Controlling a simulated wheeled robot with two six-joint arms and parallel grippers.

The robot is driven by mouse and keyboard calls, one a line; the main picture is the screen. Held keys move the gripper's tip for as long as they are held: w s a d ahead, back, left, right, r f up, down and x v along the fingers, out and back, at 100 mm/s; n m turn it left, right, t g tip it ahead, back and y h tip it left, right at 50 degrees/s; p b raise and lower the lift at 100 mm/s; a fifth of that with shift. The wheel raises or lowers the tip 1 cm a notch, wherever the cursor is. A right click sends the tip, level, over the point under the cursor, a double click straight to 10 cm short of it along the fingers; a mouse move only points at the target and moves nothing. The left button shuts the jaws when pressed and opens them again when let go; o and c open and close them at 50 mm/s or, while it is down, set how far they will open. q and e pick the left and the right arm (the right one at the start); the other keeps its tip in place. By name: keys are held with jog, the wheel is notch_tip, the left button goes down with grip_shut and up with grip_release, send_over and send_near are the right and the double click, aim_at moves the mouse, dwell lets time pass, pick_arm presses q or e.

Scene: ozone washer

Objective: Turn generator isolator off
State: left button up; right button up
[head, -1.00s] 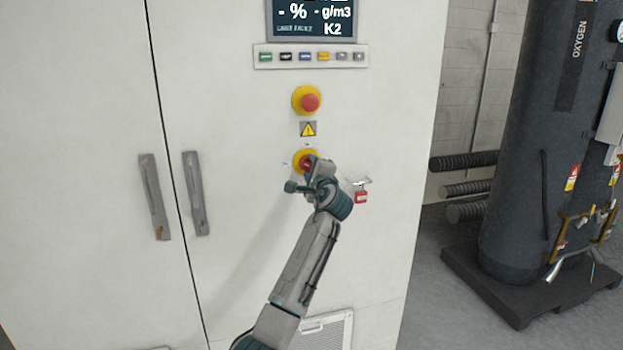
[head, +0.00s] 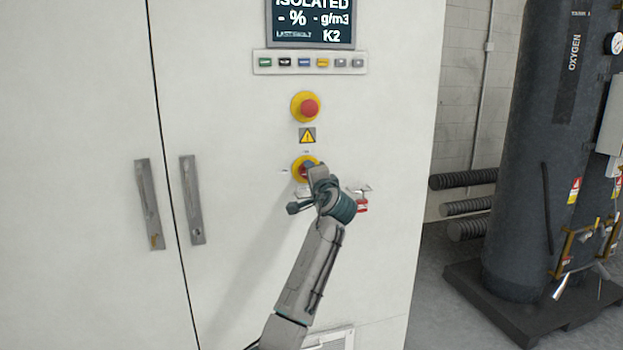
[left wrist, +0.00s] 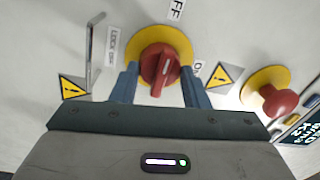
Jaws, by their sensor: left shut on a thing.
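The isolator is a red rotary knob on a yellow round plate (head: 297,167) on the white cabinet front. In the left wrist view the red knob (left wrist: 160,68) has its grip bar running roughly up and down the picture, about in line with a partly cropped label ending in "FF". An "ON" label (left wrist: 197,67) is at its right and a "LOCK OFF" label (left wrist: 112,45) at its left. My left gripper (head: 308,173) is at the knob, and its fingers (left wrist: 160,88) are shut on it from both sides. In the head view the gripper partly hides the knob. My right gripper is not in view.
A red emergency stop button (head: 309,107) is above the isolator, with a warning sign (head: 307,135) between them. The display (head: 310,22) reads "ISOLATED". A red padlock (head: 362,206) hangs just right of my wrist. Cabinet handles (head: 193,200) are left; a dark oxygen tank (head: 535,150) stands right.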

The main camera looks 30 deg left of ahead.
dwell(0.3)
pick_arm(q)
jog(key=o, duration=1)
jog(key=b+v, duration=0.2)
jog(key=v, duration=0.8)
jog(key=shift+s+d+f, duration=0.1)
jog(key=shift+s+d, duration=0.1)
jog(key=shift+s, duration=0.1)
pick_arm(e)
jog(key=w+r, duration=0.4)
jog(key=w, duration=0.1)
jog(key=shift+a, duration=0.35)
